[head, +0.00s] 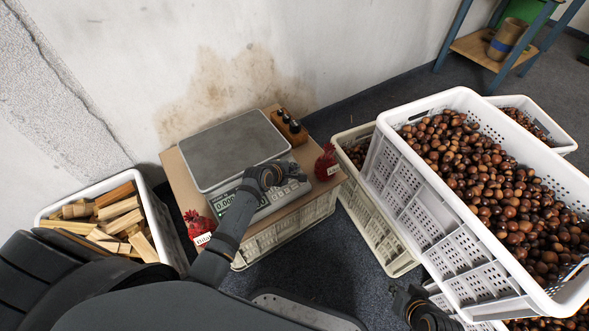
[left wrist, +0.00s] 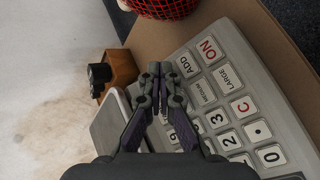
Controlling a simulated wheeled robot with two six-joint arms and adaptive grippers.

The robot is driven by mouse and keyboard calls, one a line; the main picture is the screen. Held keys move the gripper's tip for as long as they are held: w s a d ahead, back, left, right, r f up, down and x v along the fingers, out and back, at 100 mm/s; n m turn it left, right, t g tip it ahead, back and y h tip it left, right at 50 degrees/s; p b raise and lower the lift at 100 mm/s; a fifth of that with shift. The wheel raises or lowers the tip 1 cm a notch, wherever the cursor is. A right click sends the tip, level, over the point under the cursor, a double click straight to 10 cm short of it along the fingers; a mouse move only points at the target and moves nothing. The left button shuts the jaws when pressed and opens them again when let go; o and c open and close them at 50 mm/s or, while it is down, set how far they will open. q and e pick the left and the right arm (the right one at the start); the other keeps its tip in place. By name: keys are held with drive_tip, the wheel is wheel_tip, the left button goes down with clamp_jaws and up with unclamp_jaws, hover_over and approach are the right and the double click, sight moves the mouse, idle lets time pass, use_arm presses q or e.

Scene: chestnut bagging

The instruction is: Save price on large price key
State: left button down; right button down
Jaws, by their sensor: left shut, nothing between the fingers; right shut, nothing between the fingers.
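The scale (head: 233,150) has a grey weighing plate and a white keypad panel on its front. Its display (head: 224,201) shows digits starting with zero; the rest is partly hidden by my arm. My left gripper (head: 272,176) is shut and empty over the keypad. In the left wrist view the large price key (left wrist: 228,77), marked LARGE, lies to the right of the shut fingertips (left wrist: 160,70), beyond the MEDIUM key (left wrist: 204,91). I cannot tell whether the fingertips touch the panel. My right gripper (head: 412,296) is shut and empty beside the white crate, low in the head view.
Red net bags (head: 326,162) lie on both sides. A crate of wood pieces (head: 153,208) is at left. Stacked white crates with chestnuts (head: 433,213) fill the right. Dark floor (head: 340,262) is clear in front.

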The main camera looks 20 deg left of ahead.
use_arm(q)
drive_tip(key=shift+s+d+r+p, duration=0.2)
drive_tip(key=shift+r+p, duration=0.55)
drive_tip(key=shift+p, duration=0.5)
drive_tip(key=shift+f, duration=0.1)
